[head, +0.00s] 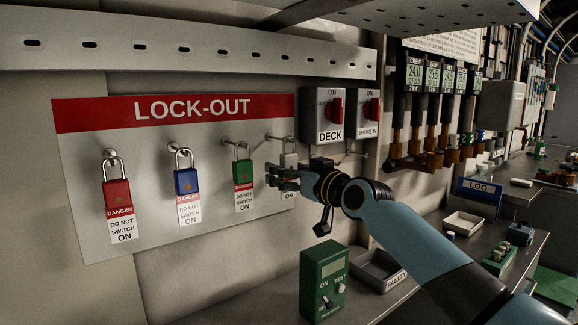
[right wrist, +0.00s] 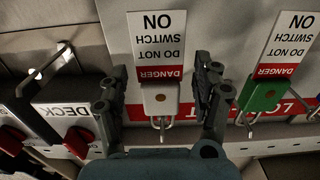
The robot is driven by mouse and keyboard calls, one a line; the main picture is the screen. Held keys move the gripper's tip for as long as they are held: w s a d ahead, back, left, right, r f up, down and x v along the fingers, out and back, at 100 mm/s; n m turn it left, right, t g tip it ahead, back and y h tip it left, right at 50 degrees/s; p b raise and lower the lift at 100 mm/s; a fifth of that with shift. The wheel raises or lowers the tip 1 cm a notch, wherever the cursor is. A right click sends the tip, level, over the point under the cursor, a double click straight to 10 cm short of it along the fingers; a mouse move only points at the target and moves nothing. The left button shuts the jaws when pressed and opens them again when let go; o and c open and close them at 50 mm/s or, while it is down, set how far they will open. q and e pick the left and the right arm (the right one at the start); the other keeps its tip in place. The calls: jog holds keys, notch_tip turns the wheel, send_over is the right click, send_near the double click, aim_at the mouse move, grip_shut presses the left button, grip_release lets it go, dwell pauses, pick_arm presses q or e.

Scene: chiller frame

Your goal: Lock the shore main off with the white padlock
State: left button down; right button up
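The white padlock (head: 289,160) hangs with its DANGER tag from the rightmost peg of the lock-out board (head: 150,105). My right gripper (head: 275,176) is at it and partly covers it. In the right wrist view the white padlock (right wrist: 160,100) sits between the two fingers of my right gripper (right wrist: 158,84), with a gap on each side; the gripper is open. The shore switch box (head: 368,114), labelled SHORE IN, is on the wall right of the board, its red handle (head: 373,107) below the ON mark. My left gripper is not in view.
Red (head: 117,195), blue (head: 186,182) and green (head: 243,171) padlocks hang left of the white one. The DECK switch box (head: 324,115) stands between board and shore switch. A green tester (head: 323,283) and a FAULTY tray (head: 397,280) are on the bench below.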

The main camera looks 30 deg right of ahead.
grip_shut()
dwell(0.4)
